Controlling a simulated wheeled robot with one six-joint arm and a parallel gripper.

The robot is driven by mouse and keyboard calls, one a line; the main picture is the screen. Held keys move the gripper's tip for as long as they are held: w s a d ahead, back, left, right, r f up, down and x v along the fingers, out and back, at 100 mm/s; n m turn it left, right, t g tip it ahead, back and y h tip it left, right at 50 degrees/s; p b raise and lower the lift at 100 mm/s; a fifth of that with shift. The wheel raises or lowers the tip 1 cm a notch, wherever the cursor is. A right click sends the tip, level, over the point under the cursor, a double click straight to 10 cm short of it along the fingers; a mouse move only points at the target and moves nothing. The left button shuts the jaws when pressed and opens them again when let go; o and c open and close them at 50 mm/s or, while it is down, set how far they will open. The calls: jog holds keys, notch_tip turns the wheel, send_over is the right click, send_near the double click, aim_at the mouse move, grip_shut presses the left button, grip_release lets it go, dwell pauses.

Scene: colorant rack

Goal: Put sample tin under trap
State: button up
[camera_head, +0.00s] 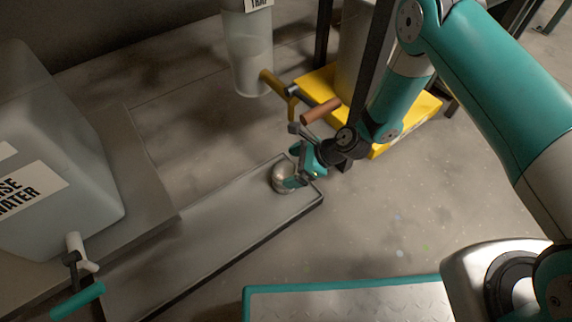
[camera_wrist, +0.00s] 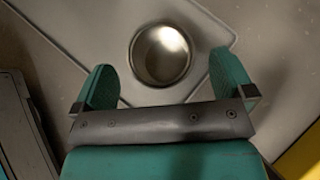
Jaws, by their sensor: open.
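The sample tin (camera_head: 279,181) is a small round metal tin standing at the far right end of the grey tray. In the wrist view the tin (camera_wrist: 160,54) shows from above as a shiny open bowl-like round. My gripper (camera_head: 296,172) is at the tin, and its teal fingers (camera_wrist: 164,85) are open, one to each side and apart from the tin. The trap (camera_head: 250,60) is a clear cylinder labelled TRAP at the top, with a brass outlet and valve (camera_head: 283,88) at its lower right.
The grey tray (camera_head: 215,215) has a raised rim. A white rinse water tank (camera_head: 55,160) with a teal-handled tap (camera_head: 78,300) stands at left. A yellow base (camera_head: 405,118) lies behind my arm. A teal-edged plate (camera_head: 340,300) is at the front. Floor between tray and trap is clear.

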jog(key=p+v, duration=0.4)
jog(key=v, duration=0.5)
dwell(0.9)
